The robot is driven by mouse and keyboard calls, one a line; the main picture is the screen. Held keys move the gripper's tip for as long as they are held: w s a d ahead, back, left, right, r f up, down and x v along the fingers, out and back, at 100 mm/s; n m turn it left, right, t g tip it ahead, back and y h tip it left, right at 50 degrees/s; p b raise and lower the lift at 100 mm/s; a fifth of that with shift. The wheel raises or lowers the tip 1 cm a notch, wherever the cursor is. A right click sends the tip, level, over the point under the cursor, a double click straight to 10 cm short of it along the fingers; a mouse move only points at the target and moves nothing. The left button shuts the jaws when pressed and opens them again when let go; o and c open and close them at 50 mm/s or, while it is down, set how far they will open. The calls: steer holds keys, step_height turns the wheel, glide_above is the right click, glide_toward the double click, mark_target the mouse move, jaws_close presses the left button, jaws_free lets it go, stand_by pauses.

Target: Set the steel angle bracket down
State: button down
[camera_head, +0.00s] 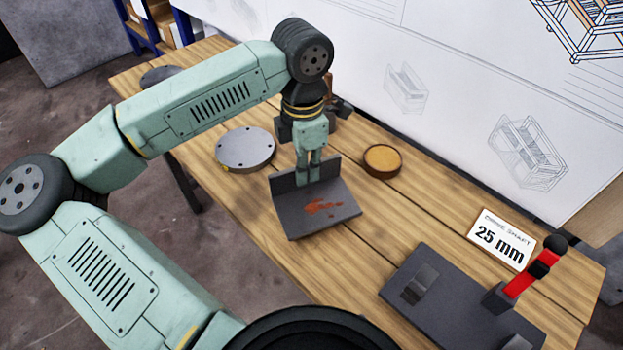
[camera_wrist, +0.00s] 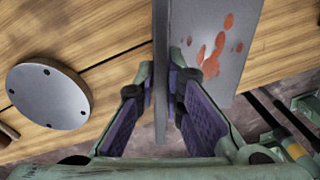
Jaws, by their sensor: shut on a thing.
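The steel angle bracket (camera_head: 316,208) is a dark grey L-shaped piece with reddish rust marks on its flat leg. It is at the middle of the wooden table (camera_head: 225,204), with its flat leg toward the front and its other leg upright at the back. My gripper (camera_head: 309,180) points down and is shut on the upright leg. In the wrist view the two purple finger pads (camera_wrist: 163,110) close on either side of the bracket's thin edge, and the rusty face (camera_wrist: 215,50) is to the right. I cannot tell whether the bracket touches the table.
A grey round flange with holes (camera_head: 245,149) lies left of the bracket. A round brown dish (camera_head: 382,161) is to its right. A dark fixture plate with a red-handled clamp (camera_head: 460,300) and a "25 mm" sign (camera_head: 501,240) occupy the right end. Bare table lies between bracket and plate.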

steer(key=shift+w+a+f+p, duration=0.15)
steer(key=shift+w+f+p, duration=0.4)
steer(key=shift+f, duration=0.35)
steer(key=shift+w+a+f+p, duration=0.1)
steer(key=shift+w+f+p, duration=0.2)
steer(key=shift+w+f, duration=0.45)
steer(key=shift+s+f, duration=0.1)
steer(key=shift+f, duration=0.15)
steer(key=c, duration=1.7)
jaws_free()
steer(key=shift+s, duration=0.1)
step_height(320, 180, up, 12)
steer(key=shift+r+b, duration=0.1)
steer(key=shift+b, duration=0.75)
